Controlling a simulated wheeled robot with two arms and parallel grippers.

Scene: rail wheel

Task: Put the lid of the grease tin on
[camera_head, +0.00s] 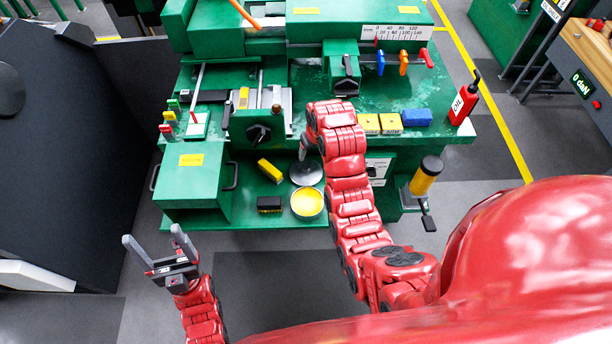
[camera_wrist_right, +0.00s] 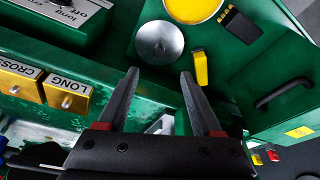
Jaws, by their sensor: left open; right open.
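The grease tin (camera_head: 307,204) stands open on the green lower shelf, full of yellow grease. It shows partly at the top edge of the right wrist view (camera_wrist_right: 193,8). Its lid (camera_head: 306,174), a round grey disc with a small central knob, lies just behind the tin. In the right wrist view the lid (camera_wrist_right: 158,42) lies beyond my right fingertips. My right gripper (camera_wrist_right: 158,76) is open and empty, apart from the lid; in the head view it is mostly hidden by my arm. My left gripper (camera_head: 151,240) is open and empty, in front of the green cabinet.
A yellow object (camera_head: 270,171) and a black block (camera_head: 269,203) lie left of the lid and tin. A green cabinet with handles (camera_head: 190,180) bounds the shelf's left. Yellow labelled boxes (camera_head: 390,123), a blue block (camera_head: 417,117) and a red oil bottle (camera_head: 464,102) stand on the bench above.

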